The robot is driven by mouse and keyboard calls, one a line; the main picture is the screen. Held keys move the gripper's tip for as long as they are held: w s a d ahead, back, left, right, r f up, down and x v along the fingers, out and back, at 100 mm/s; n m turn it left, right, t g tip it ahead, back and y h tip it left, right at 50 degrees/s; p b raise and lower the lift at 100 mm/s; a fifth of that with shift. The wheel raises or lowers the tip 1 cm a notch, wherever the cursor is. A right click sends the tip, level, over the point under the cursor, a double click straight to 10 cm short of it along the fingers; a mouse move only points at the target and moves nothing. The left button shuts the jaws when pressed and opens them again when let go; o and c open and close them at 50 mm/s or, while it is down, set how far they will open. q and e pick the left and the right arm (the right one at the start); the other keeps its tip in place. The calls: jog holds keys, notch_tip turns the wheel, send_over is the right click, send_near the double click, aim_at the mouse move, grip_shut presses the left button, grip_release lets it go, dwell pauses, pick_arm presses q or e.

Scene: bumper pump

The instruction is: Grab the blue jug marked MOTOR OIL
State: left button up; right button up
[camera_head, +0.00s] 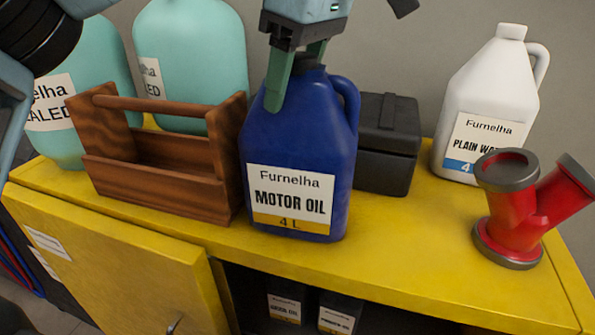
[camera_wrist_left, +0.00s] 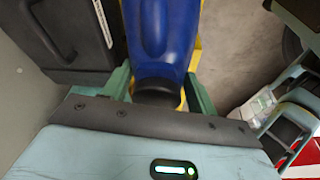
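The blue jug (camera_head: 300,150) with a MOTOR OIL label stands upright on the yellow cabinet top. In the left wrist view its blue body (camera_wrist_left: 162,35) and dark cap (camera_wrist_left: 157,92) show between the fingers. My left gripper (camera_head: 297,85) comes down from above, its green fingers on either side of the jug's neck. One finger passes in front of the jug's shoulder; the other is partly hidden behind the neck. In the left wrist view the left gripper (camera_wrist_left: 158,90) looks open, with a small gap beside the cap.
A wooden carrier (camera_head: 155,165) stands close left of the jug, with teal jugs (camera_head: 190,60) behind. A black case (camera_head: 388,140) is just behind right. A white jug (camera_head: 490,100) and red pipe fitting (camera_head: 520,215) stand farther right. The yellow cabinet (camera_head: 400,240) has bare room right of the jug.

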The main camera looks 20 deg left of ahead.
pick_arm(q)
grip_shut()
jog(key=shift+r, duration=0.1)
dwell(0.3)
